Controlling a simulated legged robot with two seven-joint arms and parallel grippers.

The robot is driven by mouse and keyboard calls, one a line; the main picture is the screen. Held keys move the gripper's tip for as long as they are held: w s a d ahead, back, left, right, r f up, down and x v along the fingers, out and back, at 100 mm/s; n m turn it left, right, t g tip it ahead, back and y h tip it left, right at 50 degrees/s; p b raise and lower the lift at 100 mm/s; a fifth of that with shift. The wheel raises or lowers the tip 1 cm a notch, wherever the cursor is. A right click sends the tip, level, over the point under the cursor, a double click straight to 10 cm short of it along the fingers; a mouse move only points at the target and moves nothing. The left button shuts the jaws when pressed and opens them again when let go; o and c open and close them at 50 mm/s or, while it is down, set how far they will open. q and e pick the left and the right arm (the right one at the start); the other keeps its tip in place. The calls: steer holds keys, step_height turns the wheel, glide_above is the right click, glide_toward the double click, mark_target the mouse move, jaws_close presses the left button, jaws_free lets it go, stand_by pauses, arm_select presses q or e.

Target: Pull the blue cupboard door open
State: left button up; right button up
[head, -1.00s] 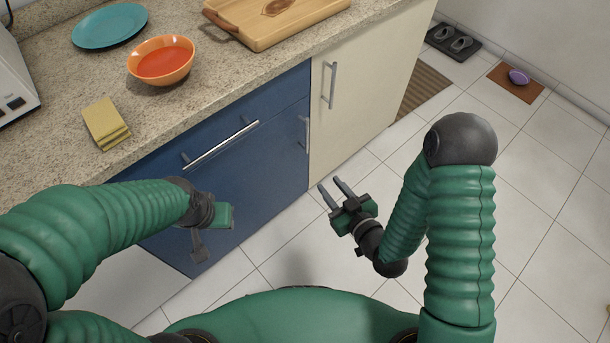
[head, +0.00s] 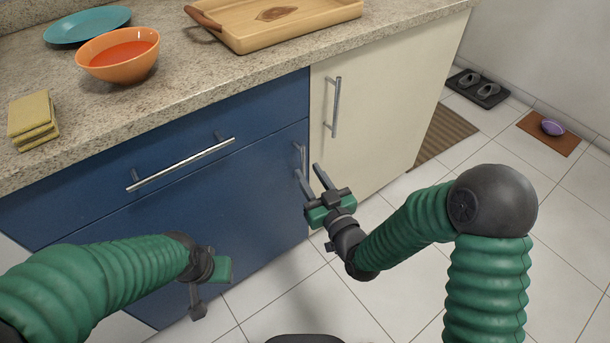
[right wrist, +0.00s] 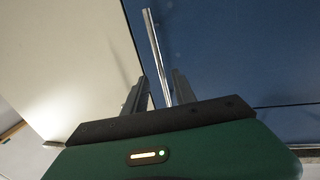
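The blue cupboard door (head: 235,220) is closed below a blue drawer (head: 70,210). Its upright metal handle (head: 300,157) is at the door's upper right edge. My right gripper (head: 308,170) is open, its two fingers apart and pointing at the handle. In the right wrist view, the handle (right wrist: 155,50) runs up from between the fingers (right wrist: 160,90); I cannot tell whether they touch it. My left gripper (head: 200,285) hangs low in front of the blue door, its fingers not clear enough to judge.
A cream cupboard (head: 365,120) with its own handle stands right of the blue one. On the counter (head: 190,100) are a sponge stack (head: 33,120), an orange bowl (head: 118,60), a teal plate (head: 88,25) and a wooden tray (head: 275,25).

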mark_target(304, 169)
steer(key=x, duration=0.3)
steer(key=shift+w+a+b, duration=0.15)
steer(key=shift+a+b, duration=0.15)
steer(key=shift+a, duration=0.05)
steer(key=shift+d, duration=0.1)
jaws_close()
stand_by(1.0)
